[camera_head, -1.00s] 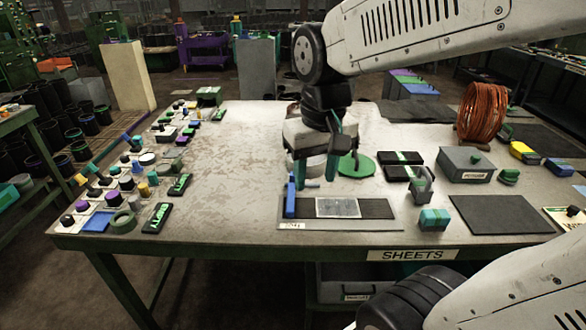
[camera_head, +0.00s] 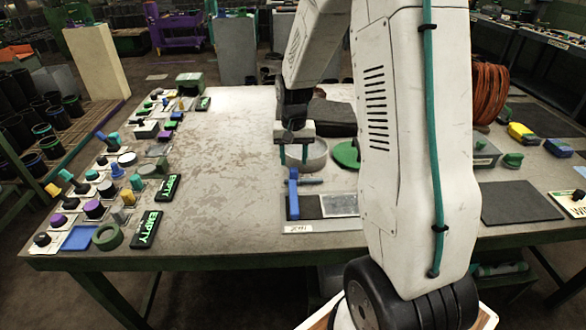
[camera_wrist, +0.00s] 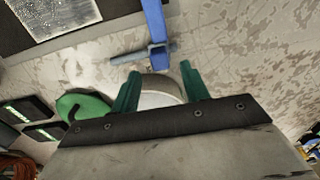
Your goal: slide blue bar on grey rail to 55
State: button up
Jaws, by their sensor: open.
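The blue bar (camera_head: 293,198) lies across the left end of a flat grey board (camera_head: 335,225) with dark surface; I take the board's grey edge for the rail, but no scale marks are legible. A small blue-grey rod (camera_head: 312,181) sticks out beside the bar's far end. The bar (camera_wrist: 155,22) and rod (camera_wrist: 128,58) also show in the wrist view. My gripper (camera_head: 293,155) is open and empty, beyond the bar's far end. In the wrist view its green fingers (camera_wrist: 159,86) are spread, pointing toward the bar's end, not around it.
A light sheet (camera_head: 339,205) lies on the board, right of the bar. A round grey dish (camera_head: 314,155) sits close behind my gripper, and a green disc (camera_head: 346,155) to its right. My arm hides much of the table's right. The table (camera_head: 225,150) left of the board is clear.

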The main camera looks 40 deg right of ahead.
aim_at(294, 169)
notch_tip(294, 169, down, 5)
jog(key=shift+f, duration=0.1)
dwell(0.3)
